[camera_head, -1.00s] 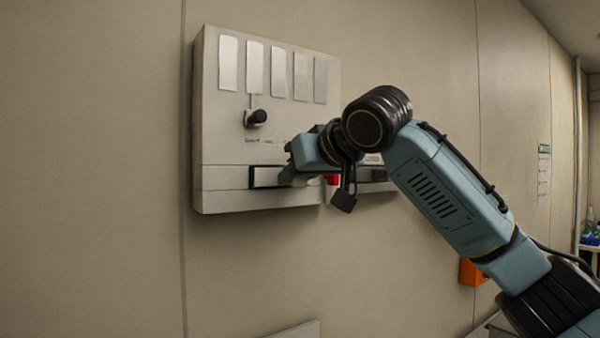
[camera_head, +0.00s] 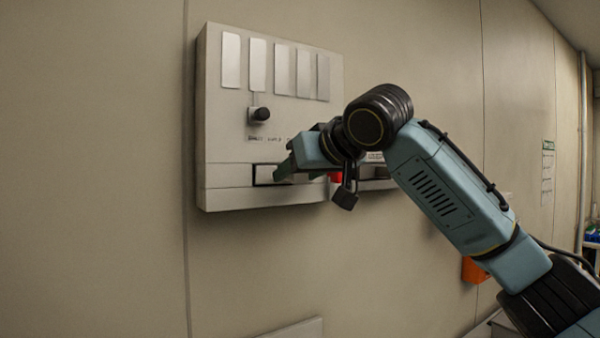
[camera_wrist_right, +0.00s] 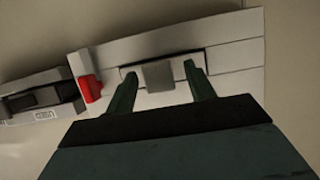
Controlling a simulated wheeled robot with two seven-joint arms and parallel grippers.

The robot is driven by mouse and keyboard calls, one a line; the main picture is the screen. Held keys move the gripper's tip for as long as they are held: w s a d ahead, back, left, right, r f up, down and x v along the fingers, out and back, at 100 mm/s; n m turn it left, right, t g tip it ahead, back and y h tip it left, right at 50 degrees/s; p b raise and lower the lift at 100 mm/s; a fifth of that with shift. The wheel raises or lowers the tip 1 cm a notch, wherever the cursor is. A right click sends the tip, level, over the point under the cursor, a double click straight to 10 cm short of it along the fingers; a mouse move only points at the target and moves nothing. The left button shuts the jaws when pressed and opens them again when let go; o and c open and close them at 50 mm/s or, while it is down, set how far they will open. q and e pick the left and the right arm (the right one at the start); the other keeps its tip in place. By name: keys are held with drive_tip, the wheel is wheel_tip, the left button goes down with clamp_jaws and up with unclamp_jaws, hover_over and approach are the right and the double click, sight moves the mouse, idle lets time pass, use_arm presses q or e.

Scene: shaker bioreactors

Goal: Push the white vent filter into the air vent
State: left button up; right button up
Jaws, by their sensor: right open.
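The air vent is a dark-framed slot (camera_head: 263,182) low on the front of a pale wall box. A pale panel, apparently the white vent filter (camera_wrist_right: 179,94), lies in this slot, with a grey square block (camera_wrist_right: 158,76) standing out at its middle. How deep it sits I cannot tell. My right gripper (camera_wrist_right: 160,70) is open at the slot, with one dark green finger on each side of the grey block. I see gaps between block and fingers. In the head view the right gripper (camera_head: 283,172) hides the slot's right part. My left gripper is out of view.
The pale wall box (camera_head: 225,120) carries several blank plates and a black knob (camera_head: 260,114). A red part (camera_head: 335,177) sits right of the slot, behind my wrist. An orange object (camera_head: 474,270) is lower right. The wall left of the box is bare.

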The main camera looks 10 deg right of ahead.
drive_tip(key=b+v, duration=0.3)
drive_tip(key=v, duration=1)
